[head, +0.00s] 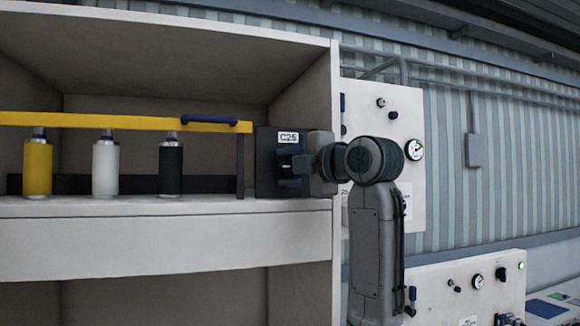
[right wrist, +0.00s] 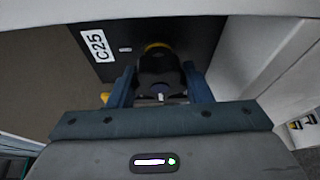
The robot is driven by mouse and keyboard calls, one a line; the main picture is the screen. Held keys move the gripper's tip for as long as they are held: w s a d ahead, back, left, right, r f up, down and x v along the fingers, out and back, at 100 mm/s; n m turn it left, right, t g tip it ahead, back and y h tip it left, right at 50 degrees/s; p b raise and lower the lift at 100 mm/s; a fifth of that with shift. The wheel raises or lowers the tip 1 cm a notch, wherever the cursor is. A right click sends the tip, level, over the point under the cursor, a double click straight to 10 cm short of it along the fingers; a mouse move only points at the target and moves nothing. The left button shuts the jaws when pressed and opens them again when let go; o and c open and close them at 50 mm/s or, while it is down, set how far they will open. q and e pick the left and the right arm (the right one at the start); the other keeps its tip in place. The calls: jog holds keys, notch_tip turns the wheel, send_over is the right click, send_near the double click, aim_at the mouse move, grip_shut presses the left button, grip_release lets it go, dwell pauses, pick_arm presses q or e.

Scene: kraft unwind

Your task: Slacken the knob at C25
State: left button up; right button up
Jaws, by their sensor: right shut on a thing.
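The C25 box (head: 266,170) is a dark block at the right end of the shelf, with a white C25 label (head: 288,137) on its face. In the right wrist view the label (right wrist: 97,45) is at the upper left. The knob (right wrist: 160,72) is dark with a yellow part behind it, and it sits between the blue fingers of my right gripper (right wrist: 160,90). My right gripper (head: 290,172) is shut on the knob in front of the box. In the head view the knob is hidden by the gripper. My left gripper is in neither view.
A yellow bar (head: 120,122) with a blue handle (head: 209,121) runs above yellow, white and black bottles on the shelf (head: 120,207). The cabinet side wall (head: 334,110) stands close to my right gripper. A panel with a gauge (head: 414,149) is behind my right arm.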

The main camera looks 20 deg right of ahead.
jog(key=shift+d+r+n+g+h, duration=0.15)
jog(key=shift+n+g+h, duration=0.35)
jog(key=shift+n, duration=1.2)
jog(key=o, duration=0.9)
jog(key=shift+w, duration=0.1)
jog(key=shift+o, duration=0.5)
jog(key=shift+w+f, duration=0.25)
jog(key=shift+s, duration=0.1)
jog(key=shift+s+b, duration=0.35)
jog(key=b+v, duration=0.4)
jog(key=v, duration=0.6)
jog(key=shift+r+b, duration=0.15)
jog(key=shift+b, duration=0.2)
